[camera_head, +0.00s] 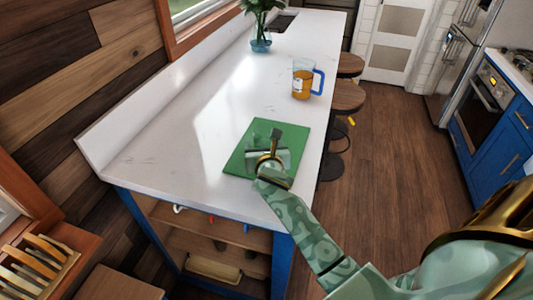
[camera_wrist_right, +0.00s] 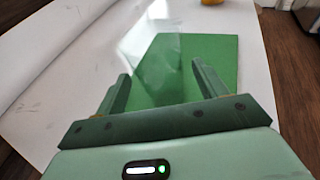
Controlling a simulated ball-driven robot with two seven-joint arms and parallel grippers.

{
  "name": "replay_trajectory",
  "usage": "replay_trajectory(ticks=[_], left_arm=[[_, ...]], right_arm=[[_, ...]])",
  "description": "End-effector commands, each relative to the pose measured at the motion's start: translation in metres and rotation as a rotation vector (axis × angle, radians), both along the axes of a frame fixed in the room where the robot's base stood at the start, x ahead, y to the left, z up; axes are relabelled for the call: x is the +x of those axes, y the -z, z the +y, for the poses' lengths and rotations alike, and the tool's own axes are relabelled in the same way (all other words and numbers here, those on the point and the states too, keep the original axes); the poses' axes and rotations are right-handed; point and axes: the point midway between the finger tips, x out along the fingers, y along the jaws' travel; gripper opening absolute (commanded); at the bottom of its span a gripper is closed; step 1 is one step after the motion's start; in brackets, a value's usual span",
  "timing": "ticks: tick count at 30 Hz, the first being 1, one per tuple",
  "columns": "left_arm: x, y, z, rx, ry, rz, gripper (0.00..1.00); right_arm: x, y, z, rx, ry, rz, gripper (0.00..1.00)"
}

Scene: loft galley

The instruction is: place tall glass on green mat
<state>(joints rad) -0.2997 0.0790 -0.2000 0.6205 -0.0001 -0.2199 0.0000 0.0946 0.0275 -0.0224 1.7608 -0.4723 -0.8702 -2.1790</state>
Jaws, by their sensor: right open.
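The green mat (camera_head: 243,157) lies flat on the white counter near its front right edge; it also shows in the right wrist view (camera_wrist_right: 212,58). My right gripper (camera_head: 274,142) is over the mat. In the right wrist view its two fingers (camera_wrist_right: 160,84) are apart. A faint, clear shape, apparently the tall glass (camera_wrist_right: 163,62), shows between and beyond the fingers, over the mat's left part. Its outline is too faint to tell whether it touches the mat or the fingers. In the head view I cannot make the glass out behind the gripper. My left gripper is out of view.
A clear mug (camera_head: 301,82) with orange contents and a blue handle stands farther back on the counter (camera_head: 205,130). A plant in a blue glass vase (camera_head: 261,42) stands beyond it. Stools (camera_head: 346,96) line the right side. The counter left of the mat is clear.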

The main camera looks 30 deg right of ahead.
Motion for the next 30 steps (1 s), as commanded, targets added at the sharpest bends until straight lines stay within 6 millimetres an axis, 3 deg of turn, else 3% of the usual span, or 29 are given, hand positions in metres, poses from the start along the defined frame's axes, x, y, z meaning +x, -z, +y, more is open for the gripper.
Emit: replay_trajectory(ticks=[6, 12, 30], left_arm=[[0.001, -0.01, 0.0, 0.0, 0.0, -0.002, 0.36], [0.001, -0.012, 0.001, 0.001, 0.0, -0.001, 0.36], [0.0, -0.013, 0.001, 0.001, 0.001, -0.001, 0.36]], right_arm=[[-0.046, -0.017, 0.023, 0.002, -0.001, 0.0, 0.72], [-0.074, -0.026, 0.038, 0.002, 0.001, -0.001, 0.72], [-0.082, -0.029, 0.041, 0.001, 0.002, -0.001, 0.72]])
